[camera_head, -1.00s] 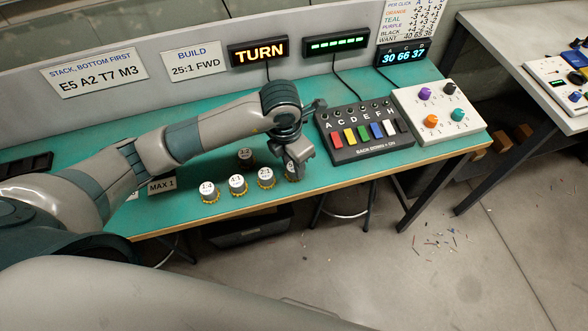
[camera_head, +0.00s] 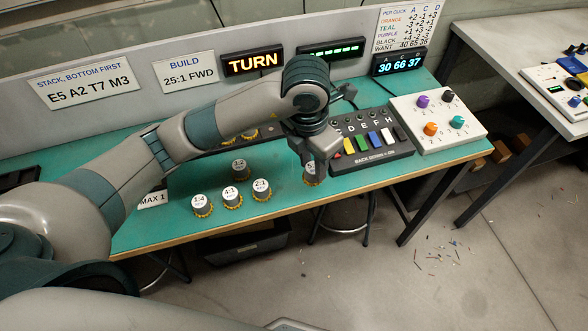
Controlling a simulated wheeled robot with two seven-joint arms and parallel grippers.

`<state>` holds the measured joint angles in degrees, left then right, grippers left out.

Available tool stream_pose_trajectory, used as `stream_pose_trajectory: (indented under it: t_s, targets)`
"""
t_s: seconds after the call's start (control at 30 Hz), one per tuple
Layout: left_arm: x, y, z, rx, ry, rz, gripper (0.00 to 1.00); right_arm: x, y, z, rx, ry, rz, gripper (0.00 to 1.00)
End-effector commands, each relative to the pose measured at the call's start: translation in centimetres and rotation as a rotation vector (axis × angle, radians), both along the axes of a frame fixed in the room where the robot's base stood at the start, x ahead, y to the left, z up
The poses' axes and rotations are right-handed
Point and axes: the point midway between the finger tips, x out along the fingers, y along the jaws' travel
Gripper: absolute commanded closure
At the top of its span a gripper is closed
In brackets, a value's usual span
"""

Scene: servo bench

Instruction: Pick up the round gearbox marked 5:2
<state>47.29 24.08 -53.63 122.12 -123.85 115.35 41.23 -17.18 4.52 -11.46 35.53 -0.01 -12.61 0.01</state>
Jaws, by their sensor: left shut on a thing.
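My left gripper (camera_head: 313,160) is shut on a round gearbox (camera_head: 311,175) with a white top and a yellow toothed base. Its label is partly hidden by the gripper; only a "5" shows. It is at the front of the teal bench, left of the switch box; I cannot tell whether its base clears the bench top. Other round gearboxes stand to its left: one marked 1:4 (camera_head: 202,205), one marked 4:1 (camera_head: 232,197), one marked 2:1 (camera_head: 261,190) and one behind them (camera_head: 240,169) with a small label. My right gripper is out of view.
The switch box (camera_head: 372,142) with coloured switches stands just right of the held gearbox. A white knob panel (camera_head: 440,122) is further right. A MAX 1 sign (camera_head: 153,199) lies left of the gearboxes. More yellow-based parts (camera_head: 249,134) show behind my arm. The teal bench (camera_head: 280,212) has bare space in front.

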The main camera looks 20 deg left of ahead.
Motion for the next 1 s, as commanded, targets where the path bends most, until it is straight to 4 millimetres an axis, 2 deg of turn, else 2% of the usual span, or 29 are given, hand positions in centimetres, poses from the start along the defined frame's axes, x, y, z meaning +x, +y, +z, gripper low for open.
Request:
stream_pose_trajectory:
  t_s: [0.2,0.4,0.6,1.0]
  targets:
    - [-0.2,-3.2,2.0,0.002,-0.004,0.0,0.94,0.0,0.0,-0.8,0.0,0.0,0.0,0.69]
    - [-0.4,-5.3,3.2,0.002,-0.002,0.001,0.94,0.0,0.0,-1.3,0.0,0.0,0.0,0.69]
    - [-0.6,-6.0,3.7,0.003,0.0,0.002,0.94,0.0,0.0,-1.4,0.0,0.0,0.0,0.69]
    - [-0.6,-6.0,3.8,0.002,0.001,0.003,0.94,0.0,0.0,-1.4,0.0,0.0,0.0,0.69]
